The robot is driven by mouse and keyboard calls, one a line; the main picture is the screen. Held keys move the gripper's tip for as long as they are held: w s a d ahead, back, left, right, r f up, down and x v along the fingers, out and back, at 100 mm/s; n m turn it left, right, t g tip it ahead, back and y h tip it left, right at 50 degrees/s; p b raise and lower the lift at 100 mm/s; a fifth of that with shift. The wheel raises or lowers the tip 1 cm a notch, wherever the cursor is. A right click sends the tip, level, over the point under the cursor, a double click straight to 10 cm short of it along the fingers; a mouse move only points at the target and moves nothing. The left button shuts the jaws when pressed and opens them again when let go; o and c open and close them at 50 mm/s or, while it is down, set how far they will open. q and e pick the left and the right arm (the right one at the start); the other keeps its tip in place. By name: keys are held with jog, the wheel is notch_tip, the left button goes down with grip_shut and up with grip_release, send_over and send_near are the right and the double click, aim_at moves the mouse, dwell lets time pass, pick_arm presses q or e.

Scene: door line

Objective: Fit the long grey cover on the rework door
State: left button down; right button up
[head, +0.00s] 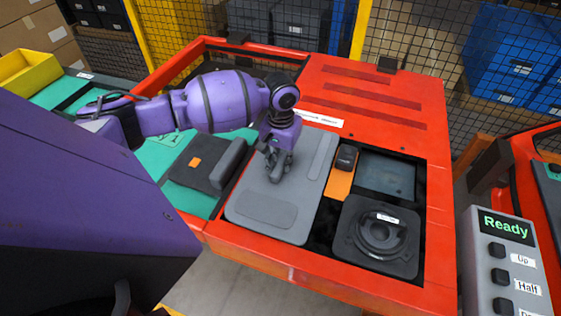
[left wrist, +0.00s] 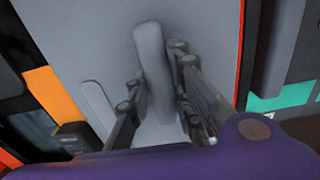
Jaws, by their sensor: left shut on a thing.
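The long grey cover (head: 262,209) lies at the left part of the opening in the red door (head: 290,269). My left gripper (head: 275,168) is shut on the raised handle at the cover's middle. In the left wrist view, my left gripper's fingers (left wrist: 158,100) stand on both sides of the handle (left wrist: 150,50), over the grey plate (left wrist: 85,30). The cover looks roughly lined up with the opening; I cannot tell whether it is seated or slightly raised. My right gripper is not in view.
Right of the cover are an orange strip with a black block (head: 346,158), a dark screen panel (head: 387,176) and a black speaker part (head: 379,237). A dark part with a grey bar (head: 207,163) lies on the green surface at left. A button box (head: 507,260) reads "Ready".

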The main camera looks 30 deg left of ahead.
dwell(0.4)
pick_arm(q)
jog(key=shift+f, duration=0.1)
dwell(0.5)
jog(key=c, duration=1.5)
grip_release()
notch_tip(320, 180, up, 12)
jog(key=shift+r, duration=0.1)
